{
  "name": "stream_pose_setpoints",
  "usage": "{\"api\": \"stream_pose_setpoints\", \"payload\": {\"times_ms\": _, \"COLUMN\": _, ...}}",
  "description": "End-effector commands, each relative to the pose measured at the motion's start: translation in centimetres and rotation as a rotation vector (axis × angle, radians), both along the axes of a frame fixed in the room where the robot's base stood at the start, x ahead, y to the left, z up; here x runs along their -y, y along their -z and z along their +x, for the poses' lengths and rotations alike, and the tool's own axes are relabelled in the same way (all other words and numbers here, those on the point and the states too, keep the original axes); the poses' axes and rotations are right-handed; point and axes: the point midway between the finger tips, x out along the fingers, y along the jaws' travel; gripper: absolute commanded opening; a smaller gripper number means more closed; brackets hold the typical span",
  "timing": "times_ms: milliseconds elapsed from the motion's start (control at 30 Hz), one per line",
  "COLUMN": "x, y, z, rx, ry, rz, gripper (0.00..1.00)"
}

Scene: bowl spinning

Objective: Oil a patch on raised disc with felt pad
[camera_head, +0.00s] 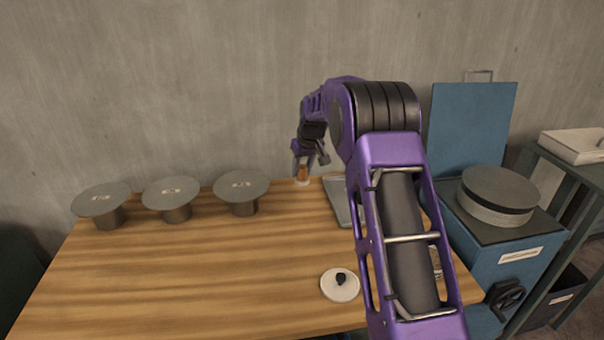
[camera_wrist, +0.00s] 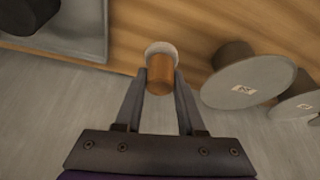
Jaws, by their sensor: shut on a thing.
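My gripper (camera_head: 304,160) is at the back edge of the wooden table, shut on the felt pad (camera_wrist: 160,72), which has a brown wooden handle and a pale round pad at its far end. The pad also shows in the head view (camera_head: 302,175), near or at the tabletop; I cannot tell if it touches. Three raised grey discs stand on stems along the back left: left (camera_head: 100,198), middle (camera_head: 170,191) and right (camera_head: 241,185). Each has a small pale label. The right disc is nearest my gripper and shows beside it in the wrist view (camera_wrist: 247,82). No oil patch can be made out.
A grey tray (camera_head: 341,200) lies right of the gripper, partly behind my arm. A white lid with a dark knob (camera_head: 340,285) lies at the front. A blue cabinet (camera_head: 508,262) with a round turntable (camera_head: 496,192) stands right. The table's left middle is clear.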

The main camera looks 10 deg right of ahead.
Motion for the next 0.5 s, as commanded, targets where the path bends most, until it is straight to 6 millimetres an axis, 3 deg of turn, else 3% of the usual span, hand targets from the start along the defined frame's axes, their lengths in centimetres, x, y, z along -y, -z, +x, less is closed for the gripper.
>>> {"api": "stream_pose_setpoints", "payload": {"times_ms": 267, "x": 0.5, "y": 0.0, "z": -0.1, "rx": 0.000, "ry": 0.002, "rz": 0.001, "gripper": 0.00}}
{"api": "stream_pose_setpoints", "payload": {"times_ms": 367, "x": 2.2, "y": 0.0, "z": -0.8, "rx": -0.005, "ry": 0.007, "rz": 0.003, "gripper": 0.00}}
{"api": "stream_pose_setpoints", "payload": {"times_ms": 500, "x": 7.0, "y": -0.2, "z": -3.0, "rx": -0.011, "ry": 0.015, "rz": 0.011, "gripper": 0.00}}
